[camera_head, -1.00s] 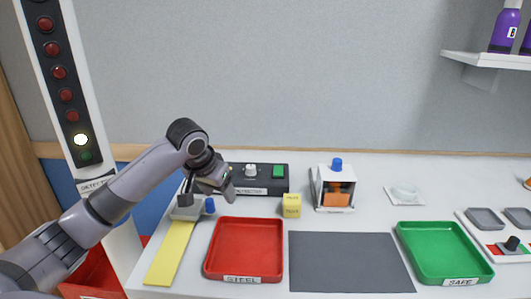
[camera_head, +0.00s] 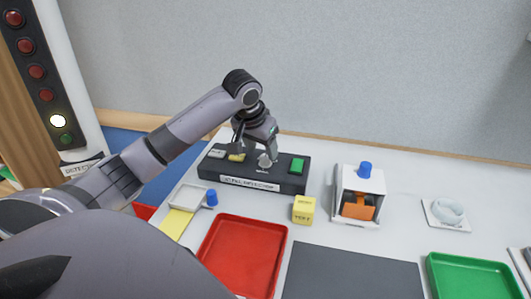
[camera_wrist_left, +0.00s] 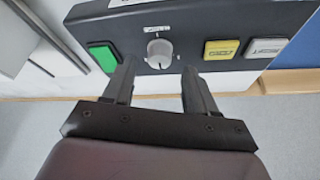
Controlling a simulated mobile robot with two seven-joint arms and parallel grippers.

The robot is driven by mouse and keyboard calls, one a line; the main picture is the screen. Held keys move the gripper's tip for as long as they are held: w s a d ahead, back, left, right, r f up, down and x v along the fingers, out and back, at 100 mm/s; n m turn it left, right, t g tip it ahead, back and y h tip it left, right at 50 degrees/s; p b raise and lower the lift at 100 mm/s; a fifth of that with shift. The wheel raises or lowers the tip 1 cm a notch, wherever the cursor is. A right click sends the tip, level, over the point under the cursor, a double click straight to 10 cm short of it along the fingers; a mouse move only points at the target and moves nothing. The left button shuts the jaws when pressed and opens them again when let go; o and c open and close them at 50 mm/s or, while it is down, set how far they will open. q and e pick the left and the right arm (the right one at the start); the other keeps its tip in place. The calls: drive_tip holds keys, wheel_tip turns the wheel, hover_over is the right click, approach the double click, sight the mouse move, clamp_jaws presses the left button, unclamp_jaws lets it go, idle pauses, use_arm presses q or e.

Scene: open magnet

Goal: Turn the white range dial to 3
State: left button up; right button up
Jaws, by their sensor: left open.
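The white range dial (camera_head: 265,161) is a round knob on the black detector box (camera_head: 262,183). In the left wrist view the dial (camera_wrist_left: 160,52) shows a dark pointer mark on its lower part, and small scale marks I cannot read. My left gripper (camera_head: 262,150) is over the box, just at the dial. In the left wrist view its two fingers (camera_wrist_left: 158,68) are open, one to each side of the dial's near edge, with gaps between them and the dial. My right gripper is not in view.
On the box, a green button (camera_head: 297,165) sits beside the dial, and yellow (camera_head: 237,157) and grey (camera_head: 216,153) buttons lie on the other side. A yellow block (camera_head: 304,210), a red tray (camera_head: 243,256) and a white stand with blue knob (camera_head: 360,192) are nearby.

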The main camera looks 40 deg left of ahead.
sight(264, 156)
use_arm(q)
drive_tip(key=shift+x, duration=1.75)
drive_tip(key=c, duration=1.1)
drive_tip(key=shift+o, duration=0.2)
drive_tip(key=shift+m, duration=0.5)
drive_tip(key=m+h, duration=0.1)
drive_tip(key=m, duration=0.2)
drive_tip(key=shift+a+m+h, duration=0.2)
drive_tip(key=shift+m+h, duration=0.1)
drive_tip(key=shift+h, duration=0.1)
drive_tip(key=m+h, duration=0.1)
drive_tip(key=m, duration=0.1)
drive_tip(key=m+h, duration=0.1)
drive_tip(key=m, duration=0.2)
drive_tip(key=shift+w+a+g, duration=0.15)
drive_tip(key=shift+g, duration=0.15)
drive_tip(key=shift+m, duration=0.4)
drive_tip(key=o, duration=1.1)
drive_tip(key=shift+c, duration=0.2)
